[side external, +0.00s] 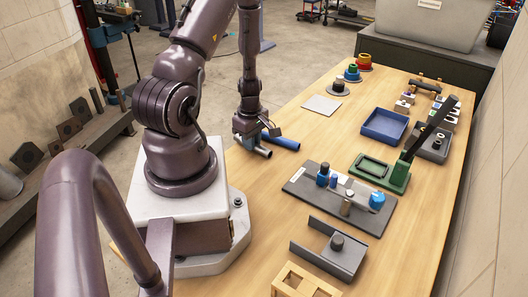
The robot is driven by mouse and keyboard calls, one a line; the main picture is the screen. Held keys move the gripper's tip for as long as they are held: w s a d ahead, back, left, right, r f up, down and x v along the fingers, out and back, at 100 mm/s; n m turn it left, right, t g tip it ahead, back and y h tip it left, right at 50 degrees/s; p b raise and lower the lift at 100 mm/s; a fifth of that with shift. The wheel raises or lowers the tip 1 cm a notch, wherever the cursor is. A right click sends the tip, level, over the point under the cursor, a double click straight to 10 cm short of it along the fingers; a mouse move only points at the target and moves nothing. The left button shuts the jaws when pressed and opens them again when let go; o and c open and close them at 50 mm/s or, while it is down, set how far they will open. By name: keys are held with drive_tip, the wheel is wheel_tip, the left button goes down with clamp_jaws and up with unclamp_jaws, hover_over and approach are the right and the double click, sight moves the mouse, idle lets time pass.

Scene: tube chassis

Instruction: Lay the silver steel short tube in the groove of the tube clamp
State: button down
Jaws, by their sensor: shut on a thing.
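My gripper (251,138) is low over the left edge of the wooden table, shut on the silver steel short tube (264,153). Only the tube's near end shows; the rest is hidden by the gripper. A blue tube (284,143) lies close beside it on the right. I cannot tell for sure which fixture is the tube clamp. A dark plate (304,189) carrying a grey block and blue parts stands to the right and nearer the camera. A green fixture (398,175) with a long black lever stands beyond it. No groove can be made out.
A grey channel-shaped part (345,263) with a dark knob and a wooden block (291,283) are at the front. A blue tray (384,126), a pale sheet (321,105) and several ringed posts (352,73) are farther back. Bare table lies between the gripper and the dark plate.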

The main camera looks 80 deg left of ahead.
drive_tip(key=c, duration=1.7)
unclamp_jaws()
drive_tip(key=shift+r, duration=2.95)
drive_tip(key=shift+c, duration=0.2)
drive_tip(key=shift+r, duration=0.1)
wheel_tip(320, 180, up, 8)
drive_tip(key=w+d+m, duration=1)
drive_tip(key=d+m, duration=0.1)
drive_tip(key=m, duration=0.7)
drive_tip(key=w+d+m, duration=1.1)
drive_tip(key=d+m, duration=0.1)
drive_tip(key=m, duration=0.5)
drive_tip(key=shift+a+f, duration=0.1)
drive_tip(key=shift+f, duration=5.35)
